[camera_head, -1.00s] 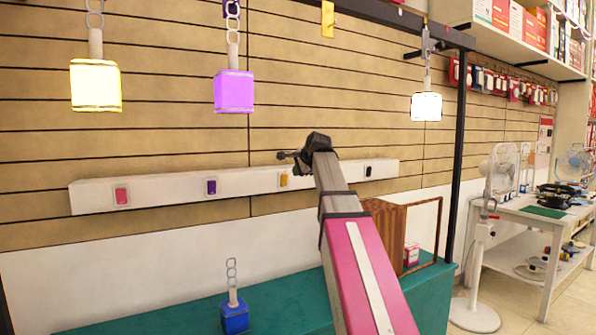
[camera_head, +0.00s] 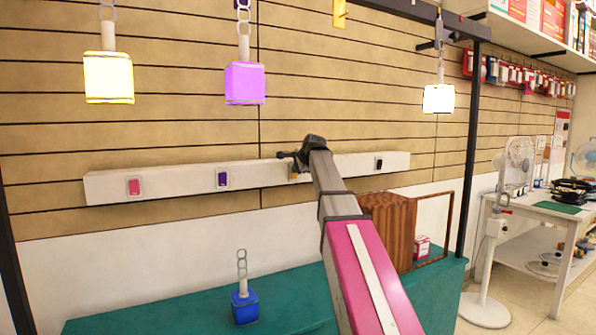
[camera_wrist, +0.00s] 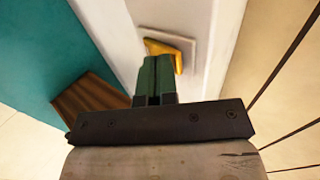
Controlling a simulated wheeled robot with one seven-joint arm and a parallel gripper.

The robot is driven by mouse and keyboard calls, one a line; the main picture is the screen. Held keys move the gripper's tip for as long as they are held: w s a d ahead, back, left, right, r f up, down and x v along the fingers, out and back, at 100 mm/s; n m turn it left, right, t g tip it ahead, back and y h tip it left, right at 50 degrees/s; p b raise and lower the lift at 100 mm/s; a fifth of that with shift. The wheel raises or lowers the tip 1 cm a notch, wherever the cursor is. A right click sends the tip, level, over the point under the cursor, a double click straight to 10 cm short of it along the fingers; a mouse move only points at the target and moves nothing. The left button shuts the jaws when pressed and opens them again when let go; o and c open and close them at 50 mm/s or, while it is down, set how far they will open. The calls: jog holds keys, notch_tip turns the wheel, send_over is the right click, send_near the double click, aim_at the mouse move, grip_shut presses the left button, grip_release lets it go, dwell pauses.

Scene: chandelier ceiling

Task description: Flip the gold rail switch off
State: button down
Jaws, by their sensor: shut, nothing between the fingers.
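The gold rail switch (camera_head: 293,177) sits on the white rail (camera_head: 160,184), partly hidden behind my gripper in the head view. In the wrist view the gold switch (camera_wrist: 172,50) shows as a tilted yellow rocker in a pale frame. My gripper (camera_head: 283,155) is at the rail, just above and beside the switch. In the wrist view its dark green fingers (camera_wrist: 157,63) are shut together with nothing held, and their tips overlap the lower left edge of the rocker. I cannot tell whether they touch it.
Pink (camera_head: 134,186), purple (camera_head: 223,179) and black (camera_head: 379,163) switches share the rail. Yellow-white (camera_head: 108,78), purple (camera_head: 244,83) and white (camera_head: 438,98) lamps hang glowing. A blue block (camera_head: 244,307) and wooden box (camera_head: 387,232) stand on the teal counter (camera_head: 180,318).

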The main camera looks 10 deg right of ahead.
jog(key=shift+w+a+r+g, duration=0.1)
jog(key=shift+w+r+g, duration=0.05)
jog(key=shift+w+g, duration=0.2)
jog(key=shift+r, duration=0.1)
jog(key=shift+r, duration=0.7)
jog(key=shift+s, duration=0.1)
